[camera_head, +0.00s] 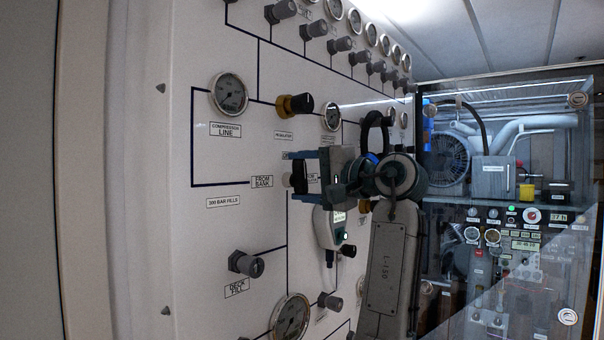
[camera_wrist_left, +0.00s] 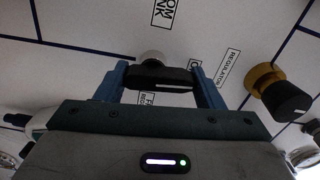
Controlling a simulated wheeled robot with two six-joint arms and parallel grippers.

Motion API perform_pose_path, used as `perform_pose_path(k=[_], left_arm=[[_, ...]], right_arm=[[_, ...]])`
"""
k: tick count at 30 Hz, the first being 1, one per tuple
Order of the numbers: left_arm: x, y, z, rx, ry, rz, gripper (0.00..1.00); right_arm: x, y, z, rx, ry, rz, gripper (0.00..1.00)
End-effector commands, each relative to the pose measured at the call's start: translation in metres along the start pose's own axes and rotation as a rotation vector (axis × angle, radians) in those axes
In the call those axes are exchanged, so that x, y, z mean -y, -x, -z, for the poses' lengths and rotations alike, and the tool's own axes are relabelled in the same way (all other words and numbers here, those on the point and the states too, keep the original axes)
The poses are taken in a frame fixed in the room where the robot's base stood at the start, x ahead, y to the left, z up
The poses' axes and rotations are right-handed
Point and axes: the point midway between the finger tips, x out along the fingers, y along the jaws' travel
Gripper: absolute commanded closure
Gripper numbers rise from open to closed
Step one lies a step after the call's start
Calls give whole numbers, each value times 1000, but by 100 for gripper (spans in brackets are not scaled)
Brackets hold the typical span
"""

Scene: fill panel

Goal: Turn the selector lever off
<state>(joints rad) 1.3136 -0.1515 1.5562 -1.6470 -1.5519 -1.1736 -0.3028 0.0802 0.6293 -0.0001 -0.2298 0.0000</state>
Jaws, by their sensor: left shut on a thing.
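The selector lever is a black handle (camera_wrist_left: 160,79) with a white line on a pale round base. It sticks out from the white panel (camera_head: 225,160) beside the "FROM BANK" label (camera_head: 262,182). In the left wrist view it lies crosswise between the blue fingers of my left gripper (camera_wrist_left: 159,84), one finger at each end. In the head view my left gripper (camera_head: 300,177) is shut around the lever (camera_head: 297,177), which it partly hides. My right gripper is not in view.
A yellow-based black regulator knob (camera_head: 294,105) stands above the lever, near a pressure gauge (camera_head: 229,94). A deck fill knob (camera_head: 245,263) and large gauge (camera_head: 290,318) are below. A glazed machinery cabinet (camera_head: 510,200) is at the right.

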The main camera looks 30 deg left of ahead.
Motion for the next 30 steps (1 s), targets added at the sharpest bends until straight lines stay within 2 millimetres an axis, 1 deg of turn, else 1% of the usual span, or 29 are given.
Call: perform_pose_path(k=[3,9,24,25,28,30], left_arm=[[0,0,1,-2,-54,0,61],[0,0,1,-2,-109,0,61],[-1,0,2,-2,-128,0,61],[-1,0,2,-2,-127,0,36],[-1,0,1,-2,-127,0,17],[-1,0,1,-1,-127,0,16]], right_arm=[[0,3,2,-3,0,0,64],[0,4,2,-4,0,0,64],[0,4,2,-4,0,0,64],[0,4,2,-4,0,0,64],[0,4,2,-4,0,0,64],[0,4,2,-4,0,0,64]])
